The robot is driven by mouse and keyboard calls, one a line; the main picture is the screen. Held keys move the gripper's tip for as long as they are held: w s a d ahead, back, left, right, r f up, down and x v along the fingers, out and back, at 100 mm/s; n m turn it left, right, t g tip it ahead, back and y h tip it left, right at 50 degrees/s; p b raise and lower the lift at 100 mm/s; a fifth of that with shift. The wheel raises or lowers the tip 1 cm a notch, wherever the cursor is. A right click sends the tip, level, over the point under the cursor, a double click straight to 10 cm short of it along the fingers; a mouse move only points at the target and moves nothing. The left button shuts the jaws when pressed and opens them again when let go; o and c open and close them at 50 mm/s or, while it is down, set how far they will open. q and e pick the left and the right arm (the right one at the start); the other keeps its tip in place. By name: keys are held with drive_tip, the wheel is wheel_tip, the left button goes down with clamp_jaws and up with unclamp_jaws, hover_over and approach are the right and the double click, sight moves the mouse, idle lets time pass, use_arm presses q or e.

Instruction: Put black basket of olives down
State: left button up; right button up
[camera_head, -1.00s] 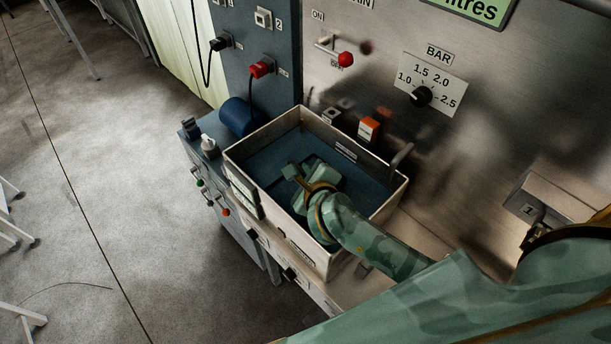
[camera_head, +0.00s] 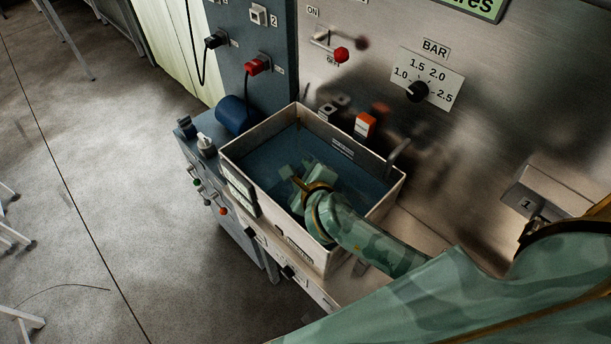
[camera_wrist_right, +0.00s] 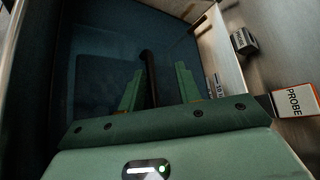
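My right gripper (camera_head: 293,186), in green camouflage, reaches down inside an open metal tank (camera_head: 232,150) with a blue interior. In the right wrist view, my right gripper (camera_wrist_right: 160,84) has its two fingers apart. A thin dark bar (camera_wrist_right: 149,72), which looks like the basket's handle, stands between them, nearer the left finger; a gap shows on its right. The black basket's body and the olives cannot be made out; a faint dark square shape shows in the blue left of the bar. My left gripper is in neither view.
The tank's walls surround my gripper closely. Behind it are a PROBE block (camera_wrist_right: 295,100), also showing as an orange-topped block (camera_head: 365,124), and a steel panel with a BAR dial (camera_head: 417,91). A blue cylinder (camera_head: 235,115) stands left of the tank. Open floor lies at left.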

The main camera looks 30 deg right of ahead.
drive_tip(key=shift+r+p, duration=0.3)
drive_tip(key=shift+r, duration=0.45)
drive_tip(key=v, duration=1.2)
drive_tip(key=shift+f+p, duration=0.25)
drive_tip(key=shift+p, duration=0.2)
